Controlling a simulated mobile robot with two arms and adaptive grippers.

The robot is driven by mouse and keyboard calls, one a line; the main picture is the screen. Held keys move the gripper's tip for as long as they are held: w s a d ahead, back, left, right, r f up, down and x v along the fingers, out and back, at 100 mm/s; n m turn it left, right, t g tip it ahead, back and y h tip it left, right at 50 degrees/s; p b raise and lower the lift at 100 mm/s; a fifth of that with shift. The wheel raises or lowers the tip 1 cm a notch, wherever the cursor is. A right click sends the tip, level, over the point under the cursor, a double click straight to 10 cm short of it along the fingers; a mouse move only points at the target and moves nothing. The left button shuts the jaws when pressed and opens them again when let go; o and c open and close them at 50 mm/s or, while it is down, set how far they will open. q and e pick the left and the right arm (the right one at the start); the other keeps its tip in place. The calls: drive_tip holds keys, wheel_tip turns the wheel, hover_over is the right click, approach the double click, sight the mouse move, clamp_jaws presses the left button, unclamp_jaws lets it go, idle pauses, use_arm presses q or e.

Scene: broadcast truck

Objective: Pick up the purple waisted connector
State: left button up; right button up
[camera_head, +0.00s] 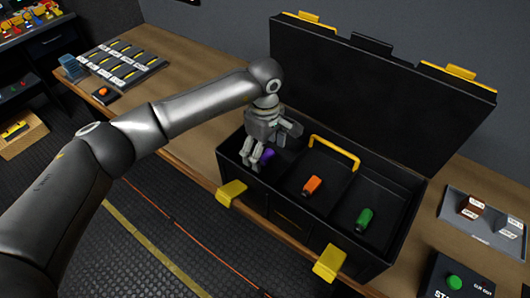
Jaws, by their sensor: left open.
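The purple connector (267,155) lies in the left compartment of the open black toolbox (390,254), partly hidden by my left gripper. My left gripper (253,164) is open, pointing down into that compartment, with its fingers just left of the connector. I cannot tell whether they touch it. The connector's waist is too small to make out. My right gripper is not in view.
An orange connector (312,184) lies in the middle compartment and a green one (364,218) in the right. A yellow handle (335,150) arches over the box. The raised lid (375,90) stands behind. A grey tray (480,215) lies at right.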

use_arm(q)
drive_tip(key=shift+s+f, duration=0.1)
drive_tip(key=shift+f, duration=1)
drive_tip(key=shift+c, duration=1.2)
drive_tip(key=c, duration=0.8)
drive_tip(key=shift+c, duration=0.2)
drive_tip(key=shift+r, duration=0.15)
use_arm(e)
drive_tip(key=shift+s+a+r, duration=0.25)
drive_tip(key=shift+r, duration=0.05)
